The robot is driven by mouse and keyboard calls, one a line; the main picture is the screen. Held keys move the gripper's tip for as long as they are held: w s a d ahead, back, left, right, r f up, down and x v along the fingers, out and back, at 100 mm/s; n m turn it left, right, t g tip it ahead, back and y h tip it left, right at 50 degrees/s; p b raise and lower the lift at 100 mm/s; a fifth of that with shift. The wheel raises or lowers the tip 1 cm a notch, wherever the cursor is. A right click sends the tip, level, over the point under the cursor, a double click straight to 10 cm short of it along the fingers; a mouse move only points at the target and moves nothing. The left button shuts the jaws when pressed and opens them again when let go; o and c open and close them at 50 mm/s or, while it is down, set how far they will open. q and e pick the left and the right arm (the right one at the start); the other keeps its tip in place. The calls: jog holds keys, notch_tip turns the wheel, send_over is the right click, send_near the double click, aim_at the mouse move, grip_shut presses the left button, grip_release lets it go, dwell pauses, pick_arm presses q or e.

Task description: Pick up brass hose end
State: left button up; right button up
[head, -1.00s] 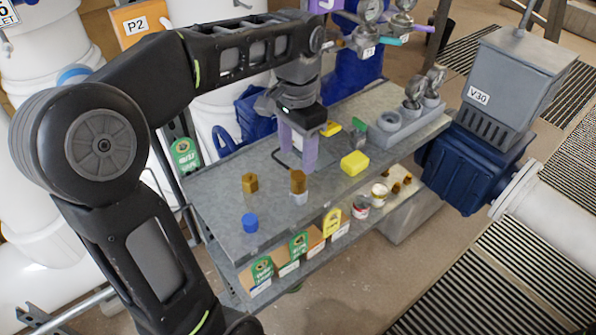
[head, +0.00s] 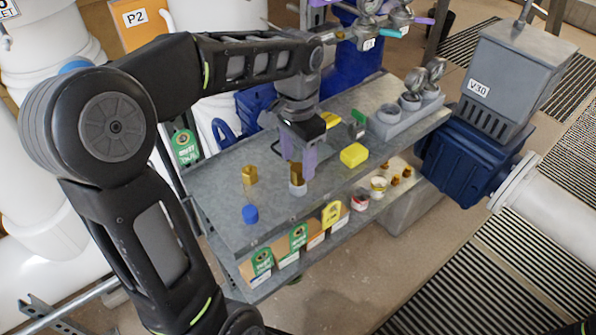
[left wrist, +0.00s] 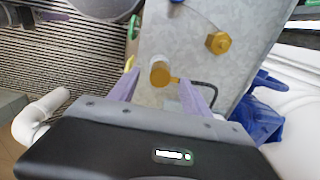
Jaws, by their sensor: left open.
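Two brass pieces stand on the grey top shelf of a cart. One brass piece (head: 297,173) has a white lower part. The other, a hex-shaped brass piece (head: 249,175), stands to its left. I cannot tell for sure which is the brass hose end. My left gripper (head: 297,168) is open, its purple fingers pointing down around the white-bottomed piece and partly hiding it. In the left wrist view this piece (left wrist: 159,73) shows between the spread fingertips, and the hex piece (left wrist: 218,42) lies clear to the right. My right gripper is not in view.
A blue cap (head: 250,213) sits near the shelf's front edge. A yellow block (head: 354,155) is right of the gripper, with a grey holder (head: 391,125) of gauges behind. Labelled boxes and small jars fill the lower shelf. The blue V30 unit (head: 468,160) stands at right.

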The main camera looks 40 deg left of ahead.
aim_at(298, 167)
pick_arm(q)
notch_tip(298, 167, down, 3)
jog(key=shift+f, duration=0.2)
jog(key=shift+c, duration=0.5)
grip_shut()
dwell(0.4)
